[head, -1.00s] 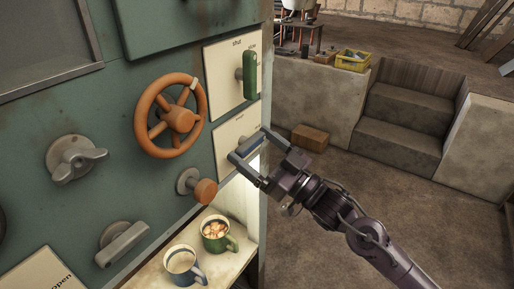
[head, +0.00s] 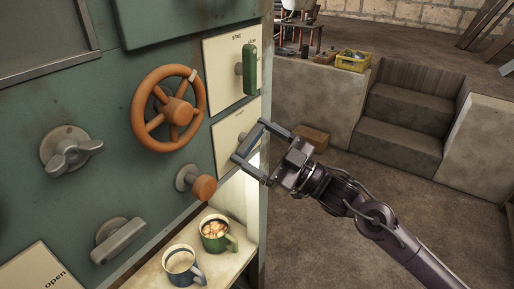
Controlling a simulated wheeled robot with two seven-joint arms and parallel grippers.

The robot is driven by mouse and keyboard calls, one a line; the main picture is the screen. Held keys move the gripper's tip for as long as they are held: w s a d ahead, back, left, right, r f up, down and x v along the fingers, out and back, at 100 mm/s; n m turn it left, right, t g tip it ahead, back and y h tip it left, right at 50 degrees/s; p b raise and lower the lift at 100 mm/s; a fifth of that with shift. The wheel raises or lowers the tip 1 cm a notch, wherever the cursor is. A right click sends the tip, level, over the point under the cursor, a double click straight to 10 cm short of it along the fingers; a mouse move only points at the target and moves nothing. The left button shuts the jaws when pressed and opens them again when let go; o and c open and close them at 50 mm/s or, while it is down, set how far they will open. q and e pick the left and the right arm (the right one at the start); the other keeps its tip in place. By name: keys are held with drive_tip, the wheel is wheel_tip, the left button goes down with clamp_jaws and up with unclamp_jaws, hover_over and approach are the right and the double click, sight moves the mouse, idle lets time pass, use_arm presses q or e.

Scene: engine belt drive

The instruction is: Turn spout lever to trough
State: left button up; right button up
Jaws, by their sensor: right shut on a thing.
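The spout lever (head: 248,142) is a blue-grey bar at the lower right of the green engine panel, in front of a pale label plate (head: 226,133). It slants up to the right. My right gripper (head: 248,143) reaches in from the lower right, with one finger at the bar's upper end and the other at its lower end. It is shut on the lever. The gripper partly hides the plate, and its lettering is too small to read. My left gripper is not in view.
A green lever (head: 250,70) stands above. A green mug (head: 217,235) and a blue-white mug (head: 183,265) stand on the shelf below.

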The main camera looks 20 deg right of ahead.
drive_tip(key=n+g+b, duration=0.1)
drive_tip(key=n, duration=0.2)
drive_tip(key=n+g+b, duration=0.1)
drive_tip(key=n+g, duration=0.1)
drive_tip(key=n, duration=0.2)
drive_tip(key=n+g+y+b, duration=0.1)
drive_tip(key=n, duration=0.3)
drive_tip(key=shift+w+d+g+b, duration=0.15)
drive_tip(key=shift+g+b, duration=0.25)
drive_tip(key=n+g+b, duration=0.1)
drive_tip(key=n, duration=0.1)
drive_tip(key=shift+r+n, duration=0.15)
drive_tip(key=shift+n, duration=0.15)
use_arm(q)
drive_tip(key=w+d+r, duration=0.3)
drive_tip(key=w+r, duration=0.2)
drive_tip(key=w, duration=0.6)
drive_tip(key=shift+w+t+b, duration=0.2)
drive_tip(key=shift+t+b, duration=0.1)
drive_tip(key=shift+b, duration=0.1)
use_arm(e)
drive_tip(key=shift+r+n+g+h, duration=0.1)
drive_tip(key=shift+n+g+h, duration=0.2)
drive_tip(key=shift+n+h, duration=0.8)
drive_tip(key=shift+n+y, duration=0.4)
drive_tip(key=o, duration=0.9)
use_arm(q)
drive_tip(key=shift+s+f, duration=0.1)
use_arm(e)
drive_tip(key=shift+d, duration=0.15)
